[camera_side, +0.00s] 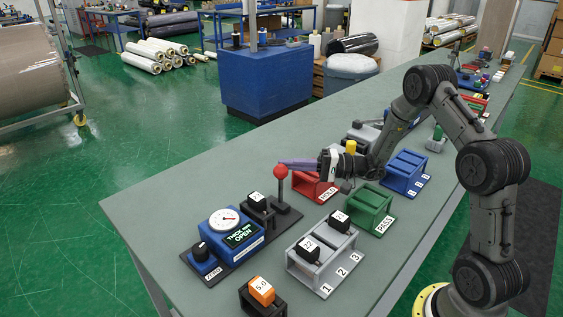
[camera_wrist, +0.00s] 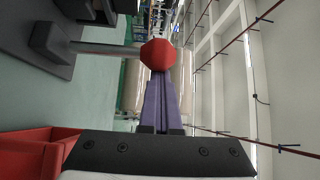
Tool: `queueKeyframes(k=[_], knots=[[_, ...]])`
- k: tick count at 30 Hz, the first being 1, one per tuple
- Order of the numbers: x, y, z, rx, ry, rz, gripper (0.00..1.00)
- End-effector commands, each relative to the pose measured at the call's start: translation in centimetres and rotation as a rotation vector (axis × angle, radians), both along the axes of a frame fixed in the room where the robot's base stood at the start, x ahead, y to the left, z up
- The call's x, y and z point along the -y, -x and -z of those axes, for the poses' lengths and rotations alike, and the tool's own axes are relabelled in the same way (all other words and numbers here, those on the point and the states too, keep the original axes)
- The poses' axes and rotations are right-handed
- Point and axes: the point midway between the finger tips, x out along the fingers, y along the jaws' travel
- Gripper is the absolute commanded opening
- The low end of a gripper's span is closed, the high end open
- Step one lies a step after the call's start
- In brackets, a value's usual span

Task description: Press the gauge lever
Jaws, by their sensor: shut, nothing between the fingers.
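The gauge lever (camera_side: 281,190) stands upright on the gauge's dark base, with a red knob (camera_side: 281,171) on top. The blue gauge (camera_side: 231,230) has a round dial and a screen reading "THICK mm OPEN". A black block (camera_side: 257,202) sits on the gauge's stand beside the lever. My gripper (camera_side: 282,163) is shut and empty, its purple fingers level and pointing left at the knob's height. In the wrist view the red knob (camera_wrist: 158,55) is right at the fingertips (camera_wrist: 159,76). I cannot tell whether they touch.
A red bin (camera_side: 317,187), a green PASS bin (camera_side: 369,208) and a blue bin (camera_side: 404,172) stand to the right. A grey numbered rack (camera_side: 322,260) holds black blocks, and an orange block (camera_side: 261,290) stands at the front. The table (camera_side: 160,205) is bare at left.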

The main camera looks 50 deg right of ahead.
Motion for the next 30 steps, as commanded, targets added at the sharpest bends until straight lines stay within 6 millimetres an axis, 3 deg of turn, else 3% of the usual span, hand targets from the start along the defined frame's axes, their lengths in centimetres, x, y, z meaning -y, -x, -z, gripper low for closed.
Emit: queueKeyframes(k=[15, 30], knots=[[-0.1, 4.4, 1.0, -0.008, -0.001, -0.003, 0.0], [-0.2, 5.4, 1.5, -0.008, 0.0, -0.006, 0.0]])
